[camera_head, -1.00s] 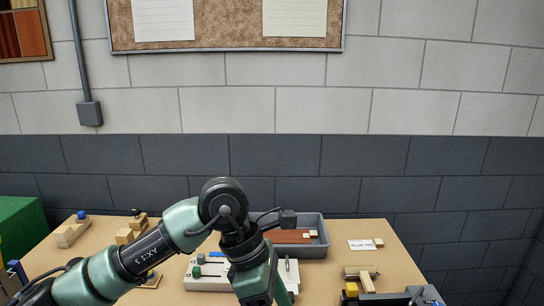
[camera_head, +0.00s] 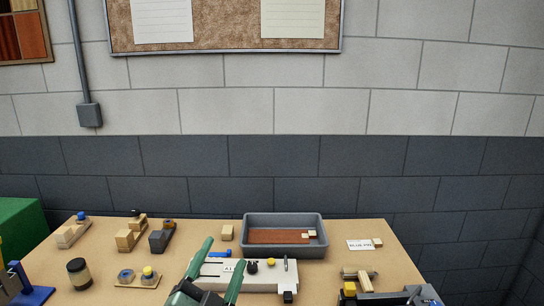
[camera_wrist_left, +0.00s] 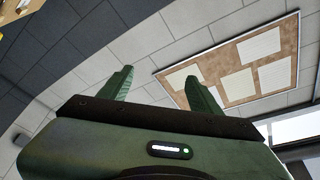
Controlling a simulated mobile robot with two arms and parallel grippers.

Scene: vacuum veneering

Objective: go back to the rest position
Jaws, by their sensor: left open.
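My left gripper (camera_head: 223,252) is at the bottom middle of the head view, with its two green fingers pointing up and spread apart. Nothing is between them. They show in front of the white machine plate (camera_head: 262,276) on the table and hide its left part. In the left wrist view the open, empty fingers of my left gripper (camera_wrist_left: 160,82) point towards the wall and its cork board (camera_wrist_left: 238,82).
The table (camera_head: 330,258) holds a grey tray (camera_head: 246,241) with a red-brown sheet, wooden blocks with knobs (camera_head: 72,232), a dark jar (camera_head: 79,272), a label card (camera_head: 359,245) and a wooden mallet-like tool (camera_head: 360,275). Bare table shows right of the tray.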

